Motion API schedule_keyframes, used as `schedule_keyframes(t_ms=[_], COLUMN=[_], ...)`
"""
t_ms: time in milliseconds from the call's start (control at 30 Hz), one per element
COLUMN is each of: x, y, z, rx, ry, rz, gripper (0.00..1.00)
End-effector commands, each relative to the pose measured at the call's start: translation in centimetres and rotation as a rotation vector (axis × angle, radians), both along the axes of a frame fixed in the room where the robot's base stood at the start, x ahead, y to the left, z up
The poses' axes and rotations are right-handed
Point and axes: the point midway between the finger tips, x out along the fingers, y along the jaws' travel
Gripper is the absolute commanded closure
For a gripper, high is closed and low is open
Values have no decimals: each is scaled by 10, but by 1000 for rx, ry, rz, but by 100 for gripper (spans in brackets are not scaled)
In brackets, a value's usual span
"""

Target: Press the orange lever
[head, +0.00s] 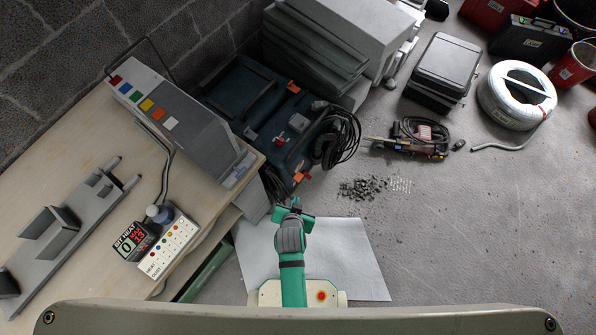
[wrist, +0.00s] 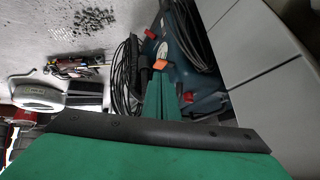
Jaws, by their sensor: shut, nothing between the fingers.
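A dark teal machine (head: 238,88) stands on the floor beside the workbench, with small orange and red parts on it. An orange lever-like part (head: 301,177) is at its near right corner, and another orange part (head: 293,87) is at its far edge. I cannot tell for sure which is the lever. My gripper (head: 295,204) is shut and empty, just in front of the near orange part and apart from it in the picture. In the wrist view the shut green fingers (wrist: 160,88) point toward the machine (wrist: 200,75), with an orange part (wrist: 159,66) near their tips.
The workbench (head: 95,130) at left holds a grey panel box (head: 175,108) and a labelled button box (head: 170,243). Black cable (head: 340,137) hangs at the machine's right side. A white sheet (head: 345,255) lies below my arm. Open floor (head: 450,235) is at right.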

Motion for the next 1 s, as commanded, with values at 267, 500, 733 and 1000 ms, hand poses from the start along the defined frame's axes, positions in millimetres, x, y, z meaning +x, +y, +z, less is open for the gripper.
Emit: schedule_keyframes(t_ms=[267,500,733,1000], x=[70,106,115,115], y=[5,7,9,8], z=[-23,-15,-10,-10], rx=[16,7,2,0], ry=[214,347,391,393], rz=[-153,-275,-319,-320], gripper=[100,100,100,100])
